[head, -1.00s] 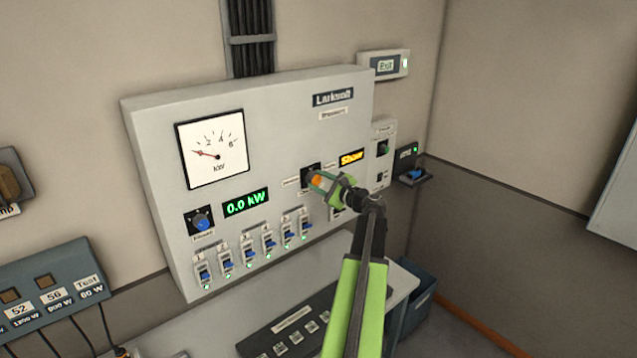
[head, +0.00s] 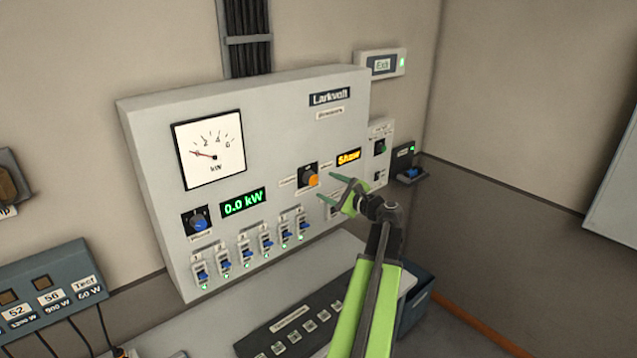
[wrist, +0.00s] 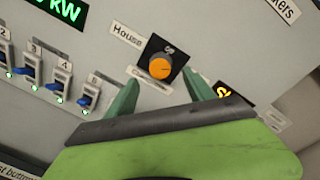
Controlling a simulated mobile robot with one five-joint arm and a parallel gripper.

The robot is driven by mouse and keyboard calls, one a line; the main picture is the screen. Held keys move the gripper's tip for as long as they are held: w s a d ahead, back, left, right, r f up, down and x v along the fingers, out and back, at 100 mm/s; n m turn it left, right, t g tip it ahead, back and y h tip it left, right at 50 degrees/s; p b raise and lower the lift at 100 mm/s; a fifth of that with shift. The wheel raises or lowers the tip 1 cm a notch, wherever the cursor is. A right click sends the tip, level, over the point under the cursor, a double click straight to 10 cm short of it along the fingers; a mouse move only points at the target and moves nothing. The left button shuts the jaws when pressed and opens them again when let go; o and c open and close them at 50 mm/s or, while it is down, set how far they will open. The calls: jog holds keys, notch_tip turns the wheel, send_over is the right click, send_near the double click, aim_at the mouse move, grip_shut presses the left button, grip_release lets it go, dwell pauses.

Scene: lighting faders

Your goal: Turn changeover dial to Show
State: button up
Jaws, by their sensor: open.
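The changeover dial (head: 312,179) is an orange knob on a black square plate on the grey panel (head: 285,110). It also shows in the wrist view (wrist: 161,68), with a "House" label to its left and a mark at the top of the plate. An amber display (head: 348,157) to its right reads "Show". My gripper (head: 326,187) is open and empty, drawn back from the dial and a little to its right in the head view. In the wrist view its green fingers (wrist: 158,93) point toward the dial from below, spread apart, not visibly touching it.
A row of blue-handled breakers (head: 245,258) runs below a green "0.0 kW" display (head: 244,203). A blue knob (head: 199,224) and a power meter (head: 209,149) are at the left. A small switch box (head: 380,145) is at the right. A shelf (head: 225,325) lies below the panel.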

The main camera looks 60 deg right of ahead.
jog(key=v, duration=1)
jog(key=shift+s+a+p, duration=0.15)
jog(key=shift+s+p, duration=0.15)
jog(key=shift+s, duration=0.1)
